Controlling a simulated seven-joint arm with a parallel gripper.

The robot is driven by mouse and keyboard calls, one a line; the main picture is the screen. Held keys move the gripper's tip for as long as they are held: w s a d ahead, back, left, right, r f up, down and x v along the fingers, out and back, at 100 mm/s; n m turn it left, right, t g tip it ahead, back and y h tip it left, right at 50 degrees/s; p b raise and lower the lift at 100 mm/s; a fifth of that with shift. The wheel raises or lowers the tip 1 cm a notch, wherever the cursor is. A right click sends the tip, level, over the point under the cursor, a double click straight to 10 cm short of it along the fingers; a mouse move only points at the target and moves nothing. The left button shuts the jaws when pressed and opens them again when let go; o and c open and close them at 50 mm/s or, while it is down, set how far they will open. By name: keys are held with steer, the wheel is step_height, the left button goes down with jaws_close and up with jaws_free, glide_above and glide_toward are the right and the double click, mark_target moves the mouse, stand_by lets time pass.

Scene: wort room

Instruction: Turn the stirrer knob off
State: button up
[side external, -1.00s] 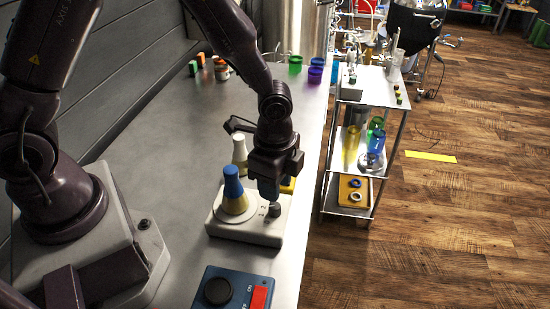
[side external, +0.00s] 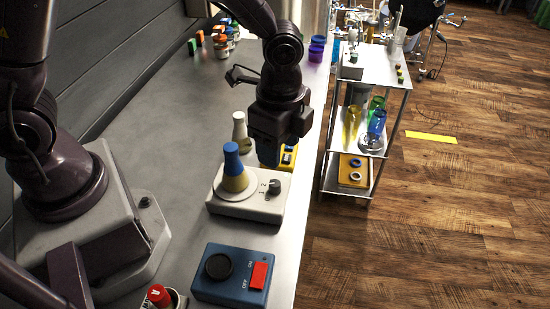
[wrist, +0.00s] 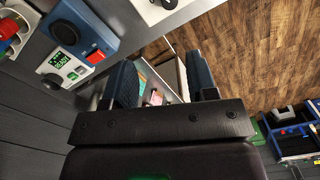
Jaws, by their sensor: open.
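The white stirrer (side external: 245,208) stands on the bench in the side view, with a blue-topped flask (side external: 234,170) on its round plate. Its small dark grey knob (side external: 275,187) is at the right of the top, by dial marks; its exact pointing is too small to tell. My gripper (side external: 269,160) is above and behind the knob, apart from it, and holds nothing. In the wrist view my fingers are spread, and the knob (wrist: 168,3) shows at the top edge, outside them.
A blue box (side external: 232,277) with a black dial and red switch stands in front of the stirrer. A yellow object (side external: 288,158) and a white-topped flask (side external: 240,130) are behind it. A steel cart (side external: 368,125) stands right of the bench.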

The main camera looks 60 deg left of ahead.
mark_target(275, 183)
steer(key=f+n, duration=0.4)
steer(key=a+f+n, duration=0.1)
steer(key=f+n, duration=0.3)
steer(key=w+a+f+n, duration=0.1)
steer(key=f+n, duration=0.3)
steer(key=n, duration=0.1)
steer(key=shift+a+f, duration=0.25)
steer(key=shift+f, duration=0.05)
stand_by(0.3)
steer(key=c, duration=0.9)
